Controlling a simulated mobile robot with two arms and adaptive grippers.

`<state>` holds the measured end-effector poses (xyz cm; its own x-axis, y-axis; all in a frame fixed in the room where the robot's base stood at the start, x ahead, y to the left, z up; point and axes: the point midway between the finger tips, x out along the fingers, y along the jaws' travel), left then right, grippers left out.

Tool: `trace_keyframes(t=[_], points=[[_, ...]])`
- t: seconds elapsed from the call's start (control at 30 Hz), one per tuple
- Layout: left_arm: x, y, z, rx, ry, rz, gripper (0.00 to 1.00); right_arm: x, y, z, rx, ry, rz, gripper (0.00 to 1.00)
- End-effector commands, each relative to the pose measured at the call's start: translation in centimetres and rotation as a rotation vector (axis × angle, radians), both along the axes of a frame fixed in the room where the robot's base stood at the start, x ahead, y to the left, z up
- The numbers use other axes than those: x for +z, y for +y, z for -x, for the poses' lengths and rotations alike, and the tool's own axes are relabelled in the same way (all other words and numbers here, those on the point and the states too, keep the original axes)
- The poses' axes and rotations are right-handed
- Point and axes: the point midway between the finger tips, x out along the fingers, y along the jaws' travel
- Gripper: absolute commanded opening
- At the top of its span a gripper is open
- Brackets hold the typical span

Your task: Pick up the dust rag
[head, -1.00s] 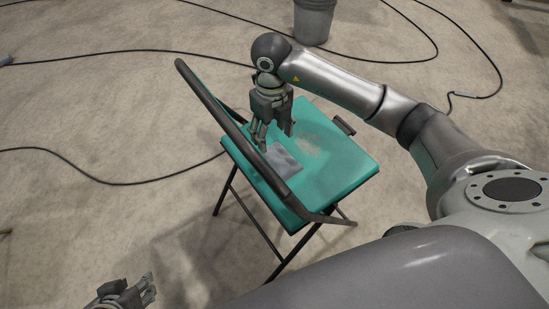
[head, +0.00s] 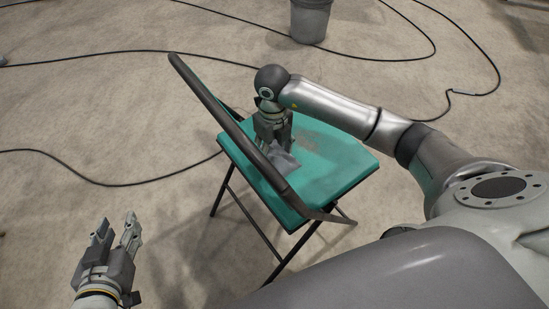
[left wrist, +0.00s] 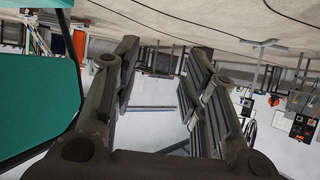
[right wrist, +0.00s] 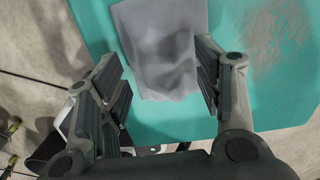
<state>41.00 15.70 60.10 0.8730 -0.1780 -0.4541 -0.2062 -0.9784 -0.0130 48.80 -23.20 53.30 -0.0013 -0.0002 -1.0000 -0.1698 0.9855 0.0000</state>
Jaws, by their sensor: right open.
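The dust rag (head: 284,160) is a grey cloth lying on the teal seat of a folding chair (head: 335,165). In the right wrist view the rag (right wrist: 160,45) looks slightly wrinkled and lies between and beyond my fingers. My right gripper (head: 272,143) is over the rag, pointing down, and its fingers (right wrist: 163,92) are apart with nothing clearly pinched between them. Whether the fingertips touch the cloth I cannot tell. My left gripper (head: 116,232) is open and empty, off to the left of the chair, and its spread fingers (left wrist: 160,85) show in the left wrist view.
The chair's dark backrest frame (head: 222,118) rises left of the rag, close to my right gripper. A patch of dust (right wrist: 275,35) lies on the seat beside the rag. A grey bucket (head: 311,20) stands behind, and black cables (head: 110,184) cross the floor.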

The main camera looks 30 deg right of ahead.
Motion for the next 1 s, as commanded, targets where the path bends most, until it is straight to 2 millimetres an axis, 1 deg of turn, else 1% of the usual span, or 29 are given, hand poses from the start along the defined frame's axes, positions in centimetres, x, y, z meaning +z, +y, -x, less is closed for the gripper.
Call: trace_keyframes(t=[0.03, 0.2, 0.47, 0.57, 0.87, 1.0], points=[[0.4, -0.2, -0.4, -0.002, -0.030, 0.007, 0.40, -0.6, 0.1, 0.0, 0.000, 0.001, -0.001, 0.60], [1.6, -0.5, -1.0, -0.007, -0.097, 0.023, 0.40, -1.4, 0.0, 0.0, 0.001, -0.001, 0.000, 0.60], [1.8, -0.5, -1.1, -0.007, -0.107, 0.025, 0.40, -1.5, 0.1, 0.0, 0.001, -0.001, 0.000, 0.60], [1.8, -0.5, -1.1, -0.007, -0.107, 0.025, 0.40, -1.5, 0.1, 0.0, 0.001, -0.001, 0.000, 0.50], [1.8, -0.5, -1.1, -0.007, -0.106, 0.025, 0.40, -1.5, 0.1, 0.0, 0.001, -0.001, 0.000, 0.11], [1.8, -0.5, -1.1, -0.007, -0.106, 0.025, 0.40, -1.4, 0.0, 0.0, 0.001, -0.002, 0.000, 0.11]])
